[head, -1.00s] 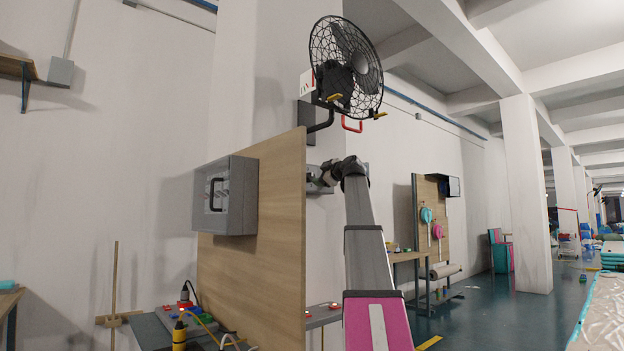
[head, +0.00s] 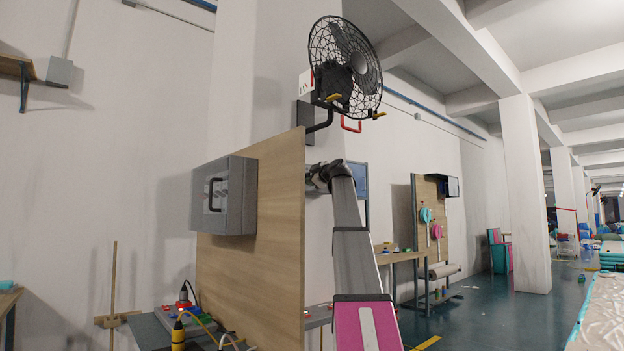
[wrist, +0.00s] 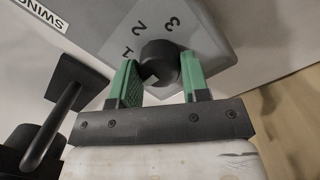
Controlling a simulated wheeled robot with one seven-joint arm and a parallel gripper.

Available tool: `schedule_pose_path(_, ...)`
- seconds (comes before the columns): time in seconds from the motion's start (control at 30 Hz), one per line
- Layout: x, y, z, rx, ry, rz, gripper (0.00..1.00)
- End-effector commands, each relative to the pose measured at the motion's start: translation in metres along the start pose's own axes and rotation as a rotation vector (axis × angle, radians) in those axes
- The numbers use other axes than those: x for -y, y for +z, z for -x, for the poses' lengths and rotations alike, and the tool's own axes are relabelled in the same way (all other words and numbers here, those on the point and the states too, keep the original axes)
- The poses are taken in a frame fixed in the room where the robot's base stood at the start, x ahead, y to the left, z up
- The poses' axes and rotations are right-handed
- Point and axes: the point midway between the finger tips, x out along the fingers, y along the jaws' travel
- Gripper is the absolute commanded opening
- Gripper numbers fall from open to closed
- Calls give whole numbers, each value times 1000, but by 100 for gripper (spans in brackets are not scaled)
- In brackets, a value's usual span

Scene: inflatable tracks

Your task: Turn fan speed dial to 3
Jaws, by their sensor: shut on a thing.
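The fan speed dial (wrist: 160,57) is a round black knob in the wrist view. It sits on a grey plate (wrist: 210,35) marked 1, 2 and 3 around the knob. My gripper (wrist: 162,72) has its green-padded fingers on both sides of the dial and is shut on it. I cannot tell which number the dial points to. In the head view the dial and fingertips are hidden behind the wooden panel (head: 265,200). The caged fan (head: 345,68) hangs on the wall above.
A black lever (wrist: 65,95) stands close left of my fingers, near a label reading "SWING". A grey box (head: 238,198) with a handle is fixed to the panel's left face. Cables and tools lie on the bench (head: 150,330) below. The floor (head: 480,315) at right is largely open.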

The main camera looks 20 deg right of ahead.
Motion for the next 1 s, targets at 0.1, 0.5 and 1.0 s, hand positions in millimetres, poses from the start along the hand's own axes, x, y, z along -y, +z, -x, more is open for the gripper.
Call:
schedule_pose_path(0.1, 0, 0, 0, 0, -1, -10, 19)
schedule_pose_path(0.5, 0, 0, 0, 11, -18, -207, 19)
schedule_pose_path(1.0, -1, 0, 0, 37, -54, -674, 19)
